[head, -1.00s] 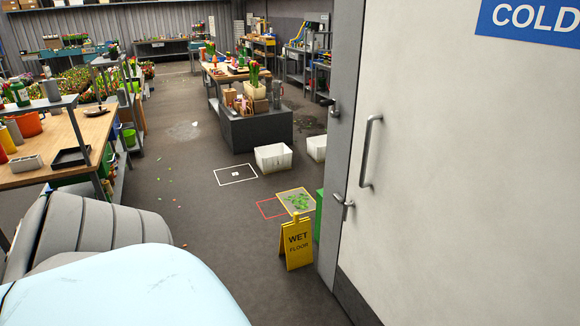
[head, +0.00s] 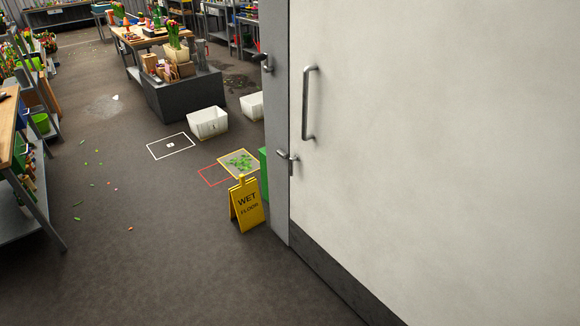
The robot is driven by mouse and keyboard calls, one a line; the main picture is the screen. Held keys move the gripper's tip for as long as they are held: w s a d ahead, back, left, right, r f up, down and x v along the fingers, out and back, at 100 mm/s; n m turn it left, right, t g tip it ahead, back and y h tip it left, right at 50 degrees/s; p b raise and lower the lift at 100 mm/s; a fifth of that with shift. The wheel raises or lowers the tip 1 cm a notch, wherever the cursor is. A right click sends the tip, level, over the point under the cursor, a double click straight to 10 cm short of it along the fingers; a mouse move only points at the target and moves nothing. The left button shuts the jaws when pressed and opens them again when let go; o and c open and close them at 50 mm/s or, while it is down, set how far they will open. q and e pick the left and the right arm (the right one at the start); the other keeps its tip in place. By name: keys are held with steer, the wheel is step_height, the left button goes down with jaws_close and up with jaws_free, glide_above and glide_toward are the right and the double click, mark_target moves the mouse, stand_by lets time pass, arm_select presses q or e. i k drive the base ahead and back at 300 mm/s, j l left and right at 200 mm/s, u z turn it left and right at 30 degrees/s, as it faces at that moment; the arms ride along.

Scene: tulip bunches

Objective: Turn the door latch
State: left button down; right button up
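The large white door (head: 430,150) fills the right side of the head view and looks shut against its grey frame. Its door latch (head: 287,156), a small metal lever, sits near the door's left edge, below a long vertical pull handle (head: 309,103). A second metal fitting (head: 264,62) is on the frame higher up. Neither of my grippers is in view, so their state does not show.
A yellow wet floor sign (head: 247,205) stands on the floor just left of the door frame, with a green box (head: 264,174) behind it. White bins (head: 208,123) stand farther back. A bench (head: 18,165) is at the left edge. The floor (head: 150,265) in front is clear.

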mark_target(296, 158)
steer(key=i+z, duration=0.25)
steer(key=i, duration=0.2)
steer(key=i+j+z, duration=0.2)
steer(key=i, duration=0.25)
steer(key=i+j+z, duration=0.1)
steer(key=i+z, duration=0.15)
steer(key=i, duration=0.2)
steer(key=i+j+z, duration=0.25)
steer(key=i, duration=0.2)
